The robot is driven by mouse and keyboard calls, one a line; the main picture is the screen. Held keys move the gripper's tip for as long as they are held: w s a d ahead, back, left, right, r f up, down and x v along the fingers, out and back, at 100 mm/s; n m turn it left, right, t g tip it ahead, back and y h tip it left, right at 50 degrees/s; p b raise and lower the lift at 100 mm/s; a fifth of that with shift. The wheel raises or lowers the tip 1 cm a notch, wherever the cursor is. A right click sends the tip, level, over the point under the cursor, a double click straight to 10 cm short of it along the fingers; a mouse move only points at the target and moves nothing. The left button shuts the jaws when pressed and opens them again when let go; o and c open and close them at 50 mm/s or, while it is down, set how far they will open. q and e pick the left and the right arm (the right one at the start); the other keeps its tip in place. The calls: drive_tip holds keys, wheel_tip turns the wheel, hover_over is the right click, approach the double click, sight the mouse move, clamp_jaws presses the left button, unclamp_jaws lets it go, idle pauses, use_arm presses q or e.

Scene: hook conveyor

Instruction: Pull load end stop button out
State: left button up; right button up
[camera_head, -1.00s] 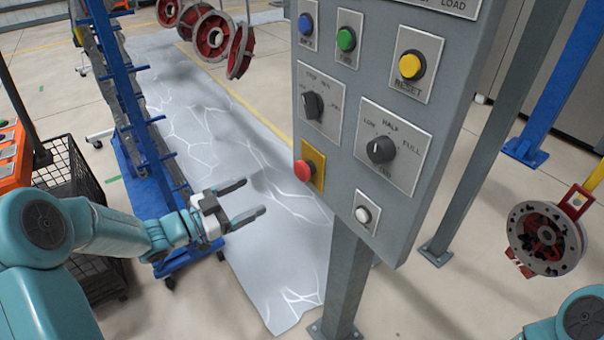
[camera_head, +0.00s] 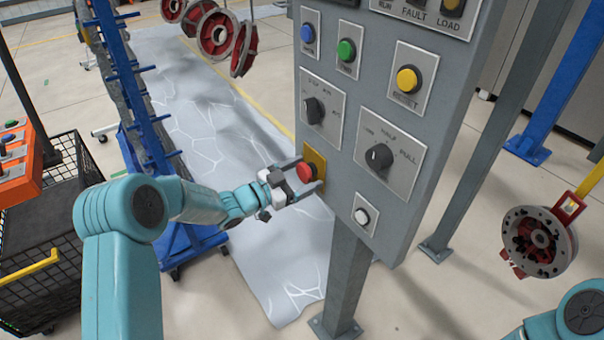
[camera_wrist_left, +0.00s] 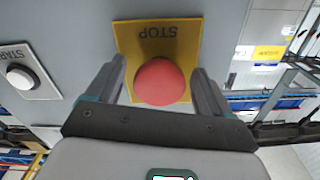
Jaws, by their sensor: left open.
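The red stop button (camera_head: 306,172) sits on a yellow plate (camera_head: 319,160) at the lower left edge of the grey control panel (camera_head: 375,100). My left gripper (camera_head: 305,176) is open, with its fingers on either side of the red button. In the left wrist view the red button (camera_wrist_left: 160,82) lies between the two open fingers (camera_wrist_left: 160,88), with a gap visible on both sides. The yellow plate (camera_wrist_left: 158,40) there reads STOP, upside down. My right gripper is out of frame; only part of my right arm shows at the lower right.
The panel also carries blue (camera_head: 308,33), green (camera_head: 346,50) and yellow (camera_head: 407,80) buttons, two black knobs and a white button (camera_head: 362,216). A grey post (camera_head: 345,285) stands below it. Red wheels (camera_head: 214,35) hang behind. A black mesh crate (camera_head: 50,225) is at the left.

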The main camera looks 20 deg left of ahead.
use_arm(q)
drive_tip(key=c, duration=1.4)
drive_tip(key=shift+s+a+f+b, duration=0.2)
drive_tip(key=shift+s+a+b, duration=0.15)
drive_tip(key=shift+b, duration=0.4)
drive_tip(key=shift+s+a, duration=0.15)
drive_tip(key=shift+s, duration=0.05)
drive_tip(key=shift+r, duration=0.15)
drive_tip(key=shift+c, duration=0.2)
drive_tip(key=o, duration=1.4)
drive_tip(key=shift+s, duration=0.1)
drive_tip(key=shift+o, duration=0.2)
drive_tip(key=b+v, duration=0.3)
drive_tip(key=v, duration=1.3)
drive_tip(key=shift+a, duration=0.15)
drive_tip(key=shift+s, duration=0.1)
